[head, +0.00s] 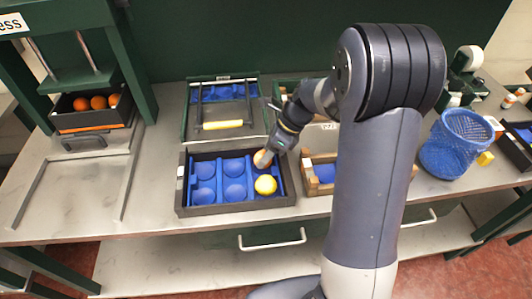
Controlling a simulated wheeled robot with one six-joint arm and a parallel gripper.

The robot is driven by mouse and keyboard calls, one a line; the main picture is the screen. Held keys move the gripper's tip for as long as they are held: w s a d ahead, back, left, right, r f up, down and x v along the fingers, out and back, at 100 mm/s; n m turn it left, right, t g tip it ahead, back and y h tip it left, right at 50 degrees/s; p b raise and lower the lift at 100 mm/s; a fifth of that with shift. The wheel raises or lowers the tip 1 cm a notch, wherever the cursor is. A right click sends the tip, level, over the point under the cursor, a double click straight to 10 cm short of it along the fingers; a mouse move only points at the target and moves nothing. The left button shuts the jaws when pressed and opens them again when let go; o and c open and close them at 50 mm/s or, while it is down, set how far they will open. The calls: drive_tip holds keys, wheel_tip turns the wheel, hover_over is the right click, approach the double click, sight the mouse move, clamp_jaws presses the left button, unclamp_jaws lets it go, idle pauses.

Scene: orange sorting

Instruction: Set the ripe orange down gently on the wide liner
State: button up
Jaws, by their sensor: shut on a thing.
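A blue liner (220,168) with round hollows lies in a dark crate in the middle of the bench. It looks like the wide liner. My gripper (265,158) is over the crate's back right part, shut on an orange fruit (268,163), mostly hidden by the fingers. I cannot tell whether this fruit touches the liner. A yellow-orange fruit (265,185) sits in the front right hollow, just in front of my gripper. The left and middle hollows are empty.
A wooden crate (309,188) with a blue lining stands right of the dark crate, partly behind my arm. A frame with a yellow bar (222,125) stands behind. A blue mesh basket (457,143) is at right. Several oranges (98,102) lie in a box at left.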

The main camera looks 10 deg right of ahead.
drive_tip(key=shift+f, duration=0.4)
drive_tip(key=o, duration=1.1)
drive_tip(key=shift+r+p, duration=3.8)
drive_tip(key=shift+r, duration=0.25)
drive_tip(key=shift+f, duration=0.15)
wheel_tip(320, 180, down, 5)
drive_tip(key=b, duration=0.5)
drive_tip(key=shift+f, duration=0.1)
